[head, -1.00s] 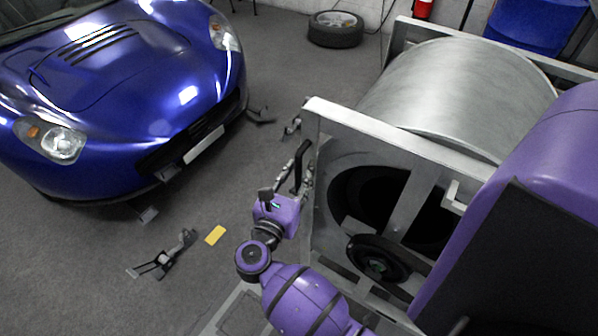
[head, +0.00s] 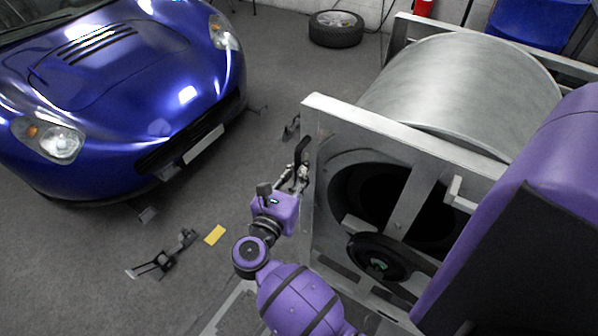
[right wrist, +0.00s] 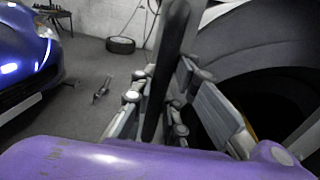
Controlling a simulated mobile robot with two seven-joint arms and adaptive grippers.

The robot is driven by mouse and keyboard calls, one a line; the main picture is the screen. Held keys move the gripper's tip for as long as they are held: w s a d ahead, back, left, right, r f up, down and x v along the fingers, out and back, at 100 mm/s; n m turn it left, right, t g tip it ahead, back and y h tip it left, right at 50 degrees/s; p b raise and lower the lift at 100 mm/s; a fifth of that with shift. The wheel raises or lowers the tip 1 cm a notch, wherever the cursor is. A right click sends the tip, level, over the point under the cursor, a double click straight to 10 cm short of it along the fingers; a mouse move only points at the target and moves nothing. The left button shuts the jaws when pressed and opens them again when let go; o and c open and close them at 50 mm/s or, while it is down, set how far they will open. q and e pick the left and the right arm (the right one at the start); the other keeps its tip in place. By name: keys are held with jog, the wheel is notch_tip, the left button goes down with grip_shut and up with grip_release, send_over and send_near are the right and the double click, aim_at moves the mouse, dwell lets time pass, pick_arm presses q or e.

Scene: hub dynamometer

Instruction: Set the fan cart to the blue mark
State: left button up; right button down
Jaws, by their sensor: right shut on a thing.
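A large grey metal frame with a silver drum (head: 460,85), which looks like the fan cart, stands at the right. Its front panel has a dark round opening and a small black wheel (head: 378,258). My right gripper (head: 299,176) is at the left edge of this panel, shut on an upright black handle (head: 302,152). In the right wrist view the handle (right wrist: 166,75) stands between the fingers (right wrist: 160,105). A yellow mark (head: 215,234) lies on the floor left of my right arm. I cannot see a blue mark. My left gripper is out of view.
A blue car (head: 120,90) stands at the left. A dark metal stand (head: 163,258) lies on the floor in front of it, with another (head: 291,127) near the frame's far left corner. A loose tyre (head: 336,28) lies at the back. Grey floor between car and frame is mostly clear.

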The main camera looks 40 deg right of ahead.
jog(key=shift+w+a+r, duration=0.1)
jog(key=shift+w+a, duration=0.35)
jog(key=shift+w, duration=0.2)
jog(key=c, duration=2)
grip_release()
jog(key=shift+c, duration=0.2)
jog(key=o, duration=0.3)
jog(key=shift+a, duration=0.1)
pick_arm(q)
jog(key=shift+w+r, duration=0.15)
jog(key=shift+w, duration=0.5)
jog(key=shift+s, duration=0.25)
pick_arm(e)
jog(key=v, duration=0.7)
jog(key=shift+s+a, duration=0.1)
jog(key=shift+s, duration=0.2)
